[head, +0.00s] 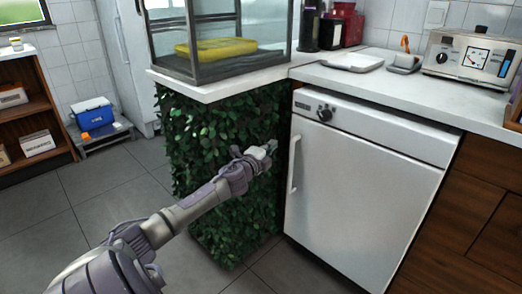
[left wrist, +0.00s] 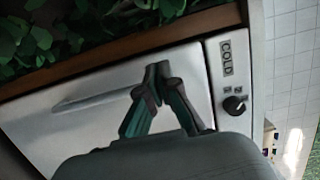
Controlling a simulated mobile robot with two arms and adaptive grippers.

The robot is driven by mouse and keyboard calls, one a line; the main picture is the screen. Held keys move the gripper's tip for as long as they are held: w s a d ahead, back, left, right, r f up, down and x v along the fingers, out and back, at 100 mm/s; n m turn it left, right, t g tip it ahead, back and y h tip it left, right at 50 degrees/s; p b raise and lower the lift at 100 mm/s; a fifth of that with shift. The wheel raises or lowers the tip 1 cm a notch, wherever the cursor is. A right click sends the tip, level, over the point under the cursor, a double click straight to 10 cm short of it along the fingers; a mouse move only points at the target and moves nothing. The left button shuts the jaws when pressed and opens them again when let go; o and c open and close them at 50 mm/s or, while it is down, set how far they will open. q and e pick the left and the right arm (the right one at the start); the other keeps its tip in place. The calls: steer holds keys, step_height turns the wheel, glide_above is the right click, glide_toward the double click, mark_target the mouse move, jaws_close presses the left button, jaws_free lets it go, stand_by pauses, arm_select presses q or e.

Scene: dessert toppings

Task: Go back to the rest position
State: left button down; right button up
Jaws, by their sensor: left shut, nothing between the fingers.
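My left gripper (head: 270,147) reaches in from the lower left in the head view, in front of the leafy green panel and just left of the white fridge (head: 365,180). It also shows in the left wrist view (left wrist: 157,72), its fingertips together with nothing between them. The fridge door (left wrist: 90,100) with its handle, the COLD label and a black knob fill much of that view, and the door is closed. My right gripper is not in view.
A white counter (head: 440,98) runs above the fridge, with a toaster-like appliance (head: 470,58) on it. A glass case (head: 222,40) with a yellow tray stands on the counter over the leafy panel (head: 205,130). A blue cooler (head: 93,112) sits at the left. The grey floor at lower left is clear.

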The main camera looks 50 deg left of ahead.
arm_select(q)
steer(key=shift+a+p+v, duration=0.25)
steer(key=shift+v, duration=0.85)
steer(key=shift+a+p+v, duration=0.2)
steer(key=shift+a+v, duration=0.05)
steer(key=shift+v, duration=0.85)
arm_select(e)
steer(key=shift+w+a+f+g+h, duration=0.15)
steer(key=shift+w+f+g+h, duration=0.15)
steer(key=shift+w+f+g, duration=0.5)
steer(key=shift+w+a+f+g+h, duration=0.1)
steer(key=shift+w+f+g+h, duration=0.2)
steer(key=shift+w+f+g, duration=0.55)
arm_select(q)
steer(key=shift+s+f, duration=0.1)
steer(key=shift+s, duration=0.05)
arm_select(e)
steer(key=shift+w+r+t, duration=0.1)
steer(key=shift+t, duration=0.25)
